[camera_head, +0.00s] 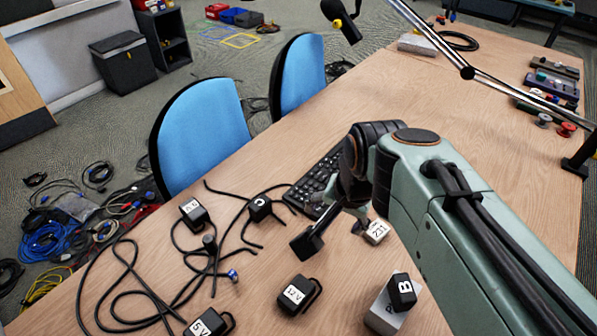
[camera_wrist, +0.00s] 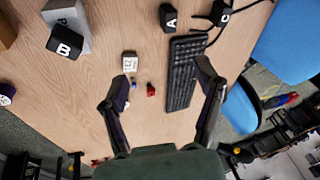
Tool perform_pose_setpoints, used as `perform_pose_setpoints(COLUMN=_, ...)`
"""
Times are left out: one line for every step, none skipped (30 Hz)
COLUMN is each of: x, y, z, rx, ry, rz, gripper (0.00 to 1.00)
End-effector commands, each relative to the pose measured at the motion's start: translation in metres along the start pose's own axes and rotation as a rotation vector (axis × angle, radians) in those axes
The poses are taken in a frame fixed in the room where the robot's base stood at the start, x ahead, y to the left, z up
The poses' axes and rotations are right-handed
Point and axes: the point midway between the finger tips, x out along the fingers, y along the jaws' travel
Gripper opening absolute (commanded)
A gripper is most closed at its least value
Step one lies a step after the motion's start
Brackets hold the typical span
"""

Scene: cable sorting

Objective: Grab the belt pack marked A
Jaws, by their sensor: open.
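The belt pack marked A (camera_wrist: 169,18) is a small black block with a white A, at the top of the wrist view beside the keyboard's end. My gripper (camera_wrist: 165,80) is open and empty above the table, its two dark fingers spread wide. The A pack is out past the fingertips and apart from them. In the head view, a dark block shows just left of my wrist where A lies, but no letter is readable and I cannot tell it from a finger.
Pack C (camera_wrist: 222,12) with cable lies near A; pack B (camera_wrist: 64,43) rests on a grey box. A keyboard (camera_wrist: 183,73), a white block (camera_wrist: 130,62) and a small red piece (camera_wrist: 151,90) are under the fingers. Other packs (camera_head: 297,293) and cables crowd the table's near left.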

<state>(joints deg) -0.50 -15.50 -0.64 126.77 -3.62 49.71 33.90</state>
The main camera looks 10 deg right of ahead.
Motion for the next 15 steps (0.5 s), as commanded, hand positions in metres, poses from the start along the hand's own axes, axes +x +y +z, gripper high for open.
perform_pose_setpoints(x=0.011, y=-0.010, z=-0.018, rx=0.048, ry=0.003, rz=0.004, gripper=0.67)
perform_pose_setpoints(x=0.018, y=-0.016, z=-0.028, rx=0.080, ry=0.007, rz=0.004, gripper=0.67)
perform_pose_setpoints(x=0.030, y=-0.024, z=-0.042, rx=0.120, ry=0.010, rz=0.007, gripper=0.67)
perform_pose_setpoints(x=0.041, y=-0.030, z=-0.052, rx=0.148, ry=0.009, rz=0.011, gripper=0.67)
perform_pose_setpoints(x=0.054, y=-0.035, z=-0.061, rx=0.175, ry=0.007, rz=0.016, gripper=0.67)
perform_pose_setpoints(x=0.073, y=-0.042, z=-0.072, rx=0.208, ry=0.001, rz=0.026, gripper=0.67)
perform_pose_setpoints(x=0.089, y=-0.046, z=-0.079, rx=0.229, ry=-0.007, rz=0.037, gripper=0.67)
perform_pose_setpoints(x=0.105, y=-0.049, z=-0.084, rx=0.245, ry=-0.016, rz=0.048, gripper=0.67)
perform_pose_setpoints(x=0.128, y=-0.052, z=-0.088, rx=0.258, ry=-0.033, rz=0.066, gripper=0.67)
perform_pose_setpoints(x=0.145, y=-0.053, z=-0.090, rx=0.262, ry=-0.048, rz=0.080, gripper=0.67)
perform_pose_setpoints(x=0.161, y=-0.053, z=-0.089, rx=0.261, ry=-0.065, rz=0.096, gripper=0.67)
perform_pose_setpoints(x=0.181, y=-0.052, z=-0.086, rx=0.258, ry=-0.091, rz=0.119, gripper=0.67)
perform_pose_setpoints(x=0.195, y=-0.050, z=-0.082, rx=0.257, ry=-0.111, rz=0.137, gripper=0.67)
perform_pose_setpoints(x=0.207, y=-0.048, z=-0.078, rx=0.255, ry=-0.132, rz=0.154, gripper=0.67)
perform_pose_setpoints(x=0.221, y=-0.044, z=-0.071, rx=0.252, ry=-0.158, rz=0.176, gripper=0.67)
